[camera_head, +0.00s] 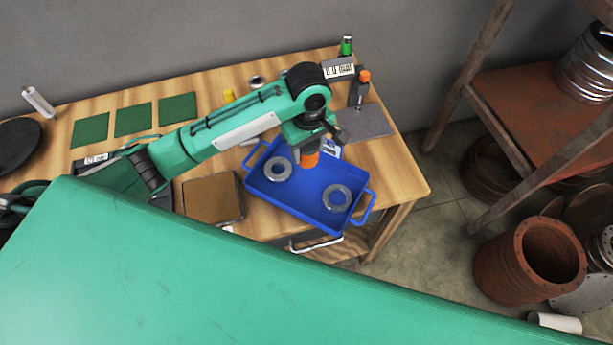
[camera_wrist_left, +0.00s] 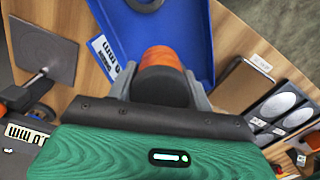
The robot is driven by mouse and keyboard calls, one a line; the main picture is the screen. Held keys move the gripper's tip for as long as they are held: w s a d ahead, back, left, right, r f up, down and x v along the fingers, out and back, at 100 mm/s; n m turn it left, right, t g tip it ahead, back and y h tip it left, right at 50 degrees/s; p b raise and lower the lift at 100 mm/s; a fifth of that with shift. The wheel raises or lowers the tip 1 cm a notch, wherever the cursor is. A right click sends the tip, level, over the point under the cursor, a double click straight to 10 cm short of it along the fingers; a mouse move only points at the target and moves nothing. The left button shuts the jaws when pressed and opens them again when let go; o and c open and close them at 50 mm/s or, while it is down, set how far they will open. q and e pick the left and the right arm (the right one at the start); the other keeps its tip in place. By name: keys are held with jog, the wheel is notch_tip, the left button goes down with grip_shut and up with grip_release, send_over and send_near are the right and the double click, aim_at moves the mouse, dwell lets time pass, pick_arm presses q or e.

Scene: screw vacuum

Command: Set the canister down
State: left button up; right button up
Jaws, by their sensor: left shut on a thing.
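The canister, orange with a dark end, is held in my left gripper (camera_head: 306,148). In the head view the orange part of the canister (camera_head: 308,160) shows just below the jaws, over the blue tray (camera_head: 296,210). In the left wrist view the canister (camera_wrist_left: 161,60) stands between the two grey fingers of my left gripper (camera_wrist_left: 160,86), which is shut on it. The blue tray (camera_wrist_left: 190,20) lies beyond it there. Whether the canister touches the tray cannot be told. My right gripper is not in view.
Two metal rings, one left (camera_head: 277,169) and one right (camera_head: 337,197), lie in the tray. A grey plate (camera_head: 368,122) with an orange-topped stand (camera_head: 363,78) is at back right. A brown block (camera_head: 212,197) is left of the tray. Green mats (camera_head: 134,119) lie farther left.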

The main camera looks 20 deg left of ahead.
pick_arm(q)
notch_tip(320, 180, down, 13)
jog(key=shift+a+r+p, duration=0.1)
jog(key=shift+a+p, duration=0.05)
jog(key=shift+p, duration=0.55)
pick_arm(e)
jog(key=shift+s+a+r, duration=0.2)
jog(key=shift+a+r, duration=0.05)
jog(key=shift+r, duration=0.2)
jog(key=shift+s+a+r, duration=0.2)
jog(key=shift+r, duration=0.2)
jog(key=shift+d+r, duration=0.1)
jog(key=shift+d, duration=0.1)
pick_arm(q)
jog(key=o, duration=1)
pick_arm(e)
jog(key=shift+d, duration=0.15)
pick_arm(q)
notch_tip(320, 180, up, 12)
jog(key=shift+b, duration=1.1)
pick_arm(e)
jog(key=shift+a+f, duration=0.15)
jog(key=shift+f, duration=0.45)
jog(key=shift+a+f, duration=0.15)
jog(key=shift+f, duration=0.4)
